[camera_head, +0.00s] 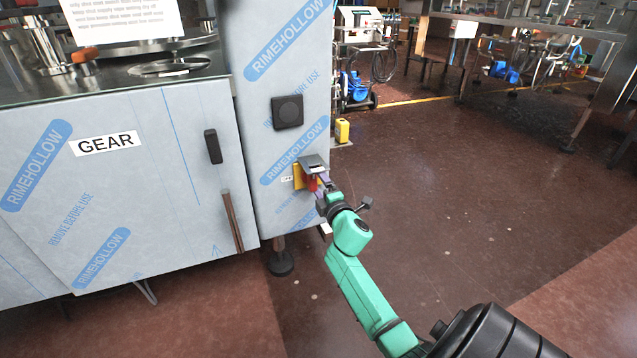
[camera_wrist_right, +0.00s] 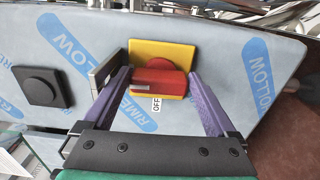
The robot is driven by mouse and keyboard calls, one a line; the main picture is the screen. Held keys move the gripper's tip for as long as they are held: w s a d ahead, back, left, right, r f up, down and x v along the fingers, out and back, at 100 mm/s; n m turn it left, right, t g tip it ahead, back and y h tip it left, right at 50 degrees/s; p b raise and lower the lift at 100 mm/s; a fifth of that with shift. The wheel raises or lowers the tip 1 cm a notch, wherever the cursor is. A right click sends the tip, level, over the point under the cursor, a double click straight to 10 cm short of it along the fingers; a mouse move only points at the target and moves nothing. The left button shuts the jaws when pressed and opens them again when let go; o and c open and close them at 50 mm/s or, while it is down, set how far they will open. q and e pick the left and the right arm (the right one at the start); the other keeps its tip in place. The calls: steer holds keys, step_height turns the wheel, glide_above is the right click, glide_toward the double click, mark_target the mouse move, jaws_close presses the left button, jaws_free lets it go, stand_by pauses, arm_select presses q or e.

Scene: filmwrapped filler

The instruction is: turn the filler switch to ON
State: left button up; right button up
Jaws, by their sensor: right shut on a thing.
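The filler switch is a red handle (camera_wrist_right: 160,83) on a yellow plate (camera_wrist_right: 178,55), fixed to the film-wrapped cabinet. A small label reading OFF (camera_wrist_right: 156,103) sits beside the handle in the right wrist view. My right gripper (camera_wrist_right: 158,80) has its two purple fingers at opposite ends of the handle and is shut on it. In the head view the red handle (camera_head: 313,184) shows small, with my right gripper (camera_head: 321,186) reaching it from the right and hiding part of it. My left gripper is not in view.
A grey hood (camera_head: 313,162) juts out just above the switch. A black square fitting (camera_head: 287,111) is higher on the same panel. The GEAR cabinet (camera_head: 125,200) stands to the left, with a dark handle (camera_head: 213,146). Open brown floor (camera_head: 450,200) lies to the right.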

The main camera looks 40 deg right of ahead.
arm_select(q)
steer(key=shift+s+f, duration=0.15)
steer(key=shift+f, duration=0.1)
arm_select(e)
steer(key=shift+f, duration=0.15)
steer(key=o, duration=1)
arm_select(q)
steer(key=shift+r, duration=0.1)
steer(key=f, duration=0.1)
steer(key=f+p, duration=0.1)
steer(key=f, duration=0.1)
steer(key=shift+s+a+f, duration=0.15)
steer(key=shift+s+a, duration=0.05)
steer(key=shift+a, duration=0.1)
arm_select(e)
steer(key=v, duration=1.4)
steer(key=shift+s, duration=0.35)
steer(key=shift+a, duration=0.15)
